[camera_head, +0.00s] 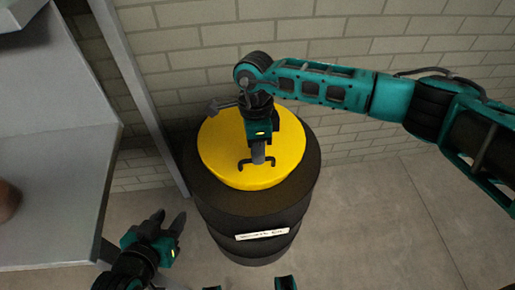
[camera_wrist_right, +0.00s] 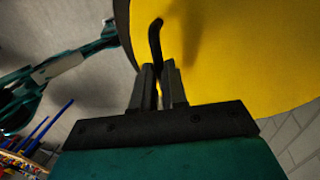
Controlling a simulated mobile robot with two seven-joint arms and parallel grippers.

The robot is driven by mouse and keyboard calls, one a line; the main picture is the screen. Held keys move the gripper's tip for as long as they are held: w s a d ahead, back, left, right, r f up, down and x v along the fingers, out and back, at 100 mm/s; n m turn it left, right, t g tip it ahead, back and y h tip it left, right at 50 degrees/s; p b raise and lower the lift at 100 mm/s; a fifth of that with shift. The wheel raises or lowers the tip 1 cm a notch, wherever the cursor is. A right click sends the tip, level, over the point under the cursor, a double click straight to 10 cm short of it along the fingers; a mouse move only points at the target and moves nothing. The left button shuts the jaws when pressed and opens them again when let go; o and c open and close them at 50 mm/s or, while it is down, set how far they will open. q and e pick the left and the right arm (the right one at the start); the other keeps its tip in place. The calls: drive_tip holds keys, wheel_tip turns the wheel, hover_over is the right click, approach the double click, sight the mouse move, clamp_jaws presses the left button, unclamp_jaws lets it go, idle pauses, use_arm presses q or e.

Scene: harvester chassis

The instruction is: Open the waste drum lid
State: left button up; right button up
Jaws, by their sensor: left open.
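The waste drum (camera_head: 265,222) is a dark barrel with a white label, standing upright by the wall. Its round yellow lid (camera_head: 218,150) sits on top and also fills much of the right wrist view (camera_wrist_right: 240,60). A black bar handle (camera_head: 244,164) is on the lid, and one end of it shows in the right wrist view (camera_wrist_right: 155,38). My right gripper (camera_head: 258,158) points down at the lid, its fingers (camera_wrist_right: 159,75) closed around the handle's middle. My left gripper (camera_head: 170,217) is open and empty, left of the drum and apart from it.
A grey metal bench or cabinet (camera_head: 60,130) stands at the left, with an upright grey post (camera_head: 140,85) beside the drum. A brick wall (camera_head: 330,40) is close behind the drum. The floor (camera_head: 370,220) to the right of the drum is clear.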

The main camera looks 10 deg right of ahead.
use_arm(q)
drive_tip(key=shift+w+r, duration=0.1)
drive_tip(key=shift+w, duration=0.05)
use_arm(e)
clamp_jaws()
drive_tip(key=shift+r, duration=0.1)
